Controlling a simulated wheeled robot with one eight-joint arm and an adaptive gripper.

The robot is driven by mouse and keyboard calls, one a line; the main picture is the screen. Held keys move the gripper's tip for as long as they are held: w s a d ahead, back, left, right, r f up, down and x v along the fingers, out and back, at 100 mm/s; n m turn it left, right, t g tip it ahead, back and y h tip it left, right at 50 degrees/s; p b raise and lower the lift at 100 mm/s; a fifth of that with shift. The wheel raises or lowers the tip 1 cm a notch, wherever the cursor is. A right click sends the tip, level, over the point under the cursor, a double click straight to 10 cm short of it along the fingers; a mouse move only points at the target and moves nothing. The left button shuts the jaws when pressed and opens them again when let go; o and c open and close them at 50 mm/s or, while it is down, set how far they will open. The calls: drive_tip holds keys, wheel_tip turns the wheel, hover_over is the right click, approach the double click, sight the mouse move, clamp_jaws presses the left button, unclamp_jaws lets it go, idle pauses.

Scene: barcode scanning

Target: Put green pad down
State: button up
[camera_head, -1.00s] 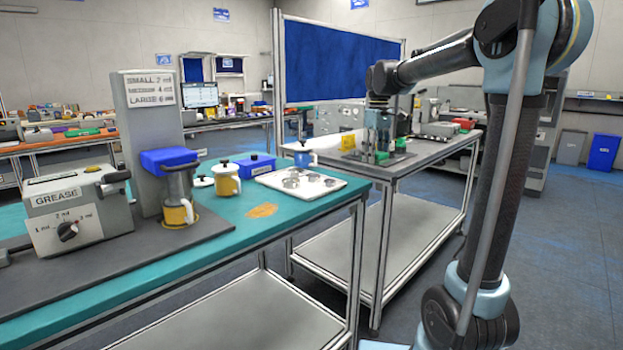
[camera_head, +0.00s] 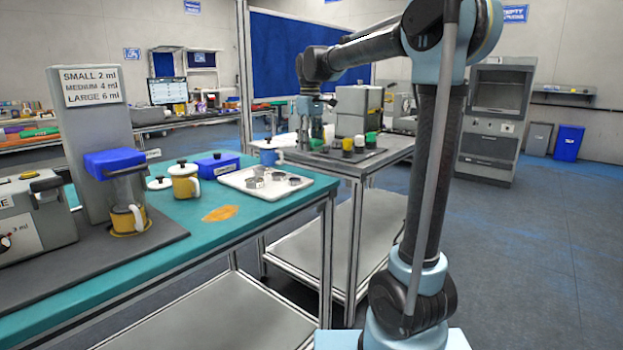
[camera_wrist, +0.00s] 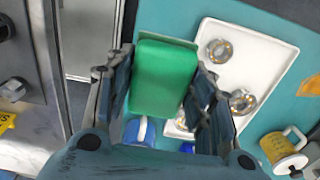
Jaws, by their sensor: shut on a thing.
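A green pad (camera_wrist: 165,78) is held between the two fingers of my gripper (camera_wrist: 163,70) in the wrist view. It is a rounded rectangular block and hangs above the edge of the teal table (camera_wrist: 268,18). In the head view my gripper (camera_head: 308,125) hangs where the teal table's far end and the grey bench (camera_head: 375,160) meet; its fingertips are small there. I cannot make out the held pad clearly in the head view.
A white tray (camera_head: 236,181) with several metal rings lies on the teal table. A blue mug (camera_head: 268,153) stands near the tray and a yellow mug (camera_head: 184,181) to its left. Several small cups (camera_head: 359,143) stand on the grey bench.

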sight(310, 177)
wheel_tip(310, 177, down, 10)
drive_tip(key=shift+r, duration=0.1)
idle(0.5)
drive_tip(key=shift+s+f, duration=0.15)
drive_tip(key=shift+f, duration=0.15)
drive_tip(key=shift+s+f, duration=0.15)
drive_tip(key=shift+s, duration=0.1)
drive_tip(key=shift+c, duration=0.5)
drive_tip(key=o, duration=1)
drive_tip(key=shift+o, duration=0.2)
drive_tip(key=shift+w+f, duration=0.4)
drive_tip(key=shift+w, duration=0.15)
drive_tip(key=shift+s+r, duration=0.2)
